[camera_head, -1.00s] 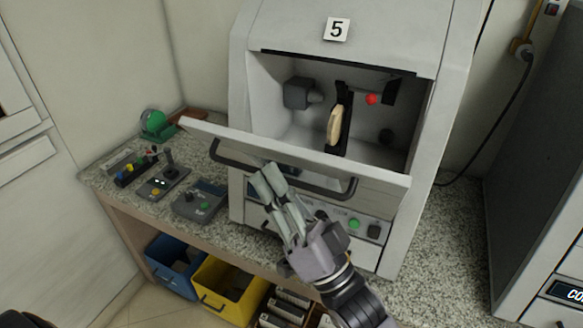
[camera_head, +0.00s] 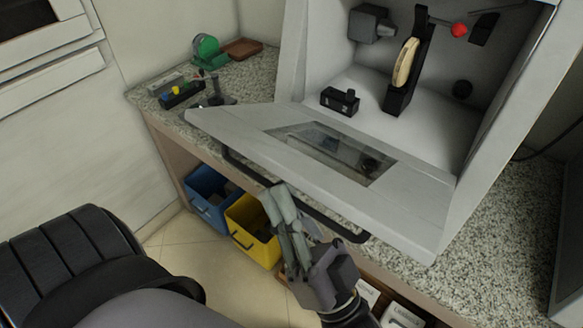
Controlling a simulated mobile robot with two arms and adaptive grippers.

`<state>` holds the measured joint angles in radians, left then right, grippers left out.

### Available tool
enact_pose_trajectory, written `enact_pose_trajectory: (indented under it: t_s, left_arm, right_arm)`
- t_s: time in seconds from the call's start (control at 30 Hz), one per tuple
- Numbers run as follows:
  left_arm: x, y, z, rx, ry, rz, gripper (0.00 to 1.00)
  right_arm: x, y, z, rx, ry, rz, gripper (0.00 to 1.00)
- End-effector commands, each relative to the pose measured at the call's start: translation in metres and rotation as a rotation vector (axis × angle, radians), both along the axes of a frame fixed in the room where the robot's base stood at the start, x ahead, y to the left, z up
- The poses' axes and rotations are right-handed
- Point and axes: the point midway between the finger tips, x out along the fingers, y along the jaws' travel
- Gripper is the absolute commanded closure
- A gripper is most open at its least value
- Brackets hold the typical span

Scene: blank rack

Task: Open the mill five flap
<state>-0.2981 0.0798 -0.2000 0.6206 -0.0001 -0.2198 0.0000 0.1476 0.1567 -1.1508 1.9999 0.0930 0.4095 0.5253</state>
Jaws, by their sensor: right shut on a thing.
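The mill five flap (camera_head: 430,200) is a light grey panel with a dark window (camera_head: 345,155). It is swung down and outward, close to level, in front of the open mill cabinet (camera_head: 520,95). Its dark bar handle (camera_head: 345,233) runs along the outer edge. My right gripper (camera_head: 277,195) is shut on the handle near its middle; the fingers hide that part of the bar. My left gripper is not in view. The mill's interior shows a tan disc (camera_head: 406,62) on a black holder, a grey block and a red knob (camera_head: 459,30).
Green and small control devices (camera_head: 208,50) stand on the speckled counter (camera_head: 255,75) at the left. A blue bin (camera_head: 208,205) and a yellow bin (camera_head: 250,250) sit below it. A tall grey cabinet stands at the far right.

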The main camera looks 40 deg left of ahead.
Motion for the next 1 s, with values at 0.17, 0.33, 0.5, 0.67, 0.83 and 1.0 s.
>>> enact_pose_trajectory:
  t_s: [0.17, 0.33, 0.5, 0.67, 0.83, 1.0]
  left_arm:
    - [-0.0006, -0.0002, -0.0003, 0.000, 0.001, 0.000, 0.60]
    - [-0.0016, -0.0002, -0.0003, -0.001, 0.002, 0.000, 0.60]
    - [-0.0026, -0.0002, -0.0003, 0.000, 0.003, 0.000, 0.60]
    - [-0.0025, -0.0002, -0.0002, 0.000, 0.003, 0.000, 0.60]
    - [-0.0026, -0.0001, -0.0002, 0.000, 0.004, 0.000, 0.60]
    - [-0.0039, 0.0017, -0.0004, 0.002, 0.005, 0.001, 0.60]
  right_arm:
    - [0.0035, 0.0002, -0.0043, -0.011, 0.006, -0.006, 1.00]
    - [0.0039, 0.0003, -0.0046, -0.012, 0.007, -0.006, 0.90]
    - [0.0036, 0.0003, -0.0041, -0.011, 0.006, -0.006, 0.83]
    - [0.0028, 0.0003, -0.0030, -0.008, 0.004, -0.004, 0.83]
    - [0.0022, 0.0001, -0.0020, -0.006, 0.004, -0.003, 0.83]
    - [0.0013, -0.0024, -0.0044, -0.005, 0.003, -0.003, 0.83]
